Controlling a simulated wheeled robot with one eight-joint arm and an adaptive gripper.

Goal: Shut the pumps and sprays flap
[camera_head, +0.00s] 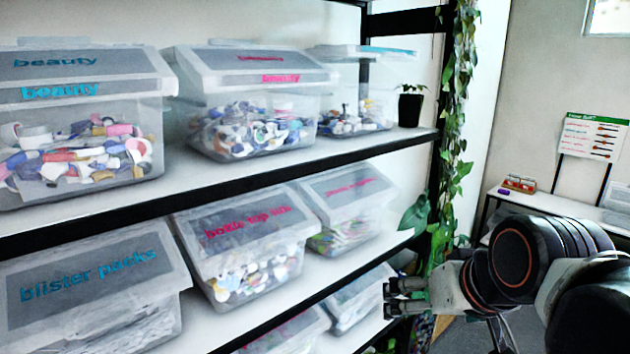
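No label that I can read in the head view says pumps and sprays. The right bin on the upper shelf (358,112) is clear plastic with small mixed parts inside; its lid (365,51) shows edge-on as a thin flat panel with a teal strip, and its front looks uncovered. The right bin on the middle shelf (350,222) has a sloping grey flap (350,186), lying shut, with small pink lettering too blurred to read. My gripper (392,298) is at lower right, beside the lower bins' right end, fingertips apart and pointing left, apparently empty.
More lidded bins line the shelves, marked beauty (85,130), bottle top (245,250) and blister packs (90,285). A black plant pot (410,108) stands at the upper shelf's right end. Ivy (455,130) hangs along the rack post. A side table (535,203) is behind my arm.

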